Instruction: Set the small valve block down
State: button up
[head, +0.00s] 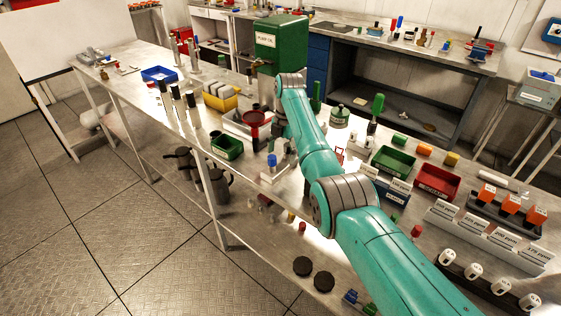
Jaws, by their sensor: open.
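My teal arm reaches from the lower right over the long metal bench. My gripper (265,98) is a small grey shape at its far end, in front of the green box, and partly hard to make out. It appears open, with nothing visible between its fingers. A small pale block with a blue top (272,162) stands on the bench near its front edge, below and apart from my gripper. I cannot tell for sure whether it is the small valve block.
A red funnel (254,122) stands close below my gripper. A green box (281,45) rises behind it. A green bin (228,147), a yellow bin (221,100) and several dark bottles crowd the left. Green (393,161) and red (437,181) trays lie to the right.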

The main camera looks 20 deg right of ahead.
aim_at(284, 161)
notch_tip(284, 161, up, 8)
jog(key=d, duration=0.1)
jog(key=shift+w+r, duration=0.15)
jog(key=shift+w, duration=0.2)
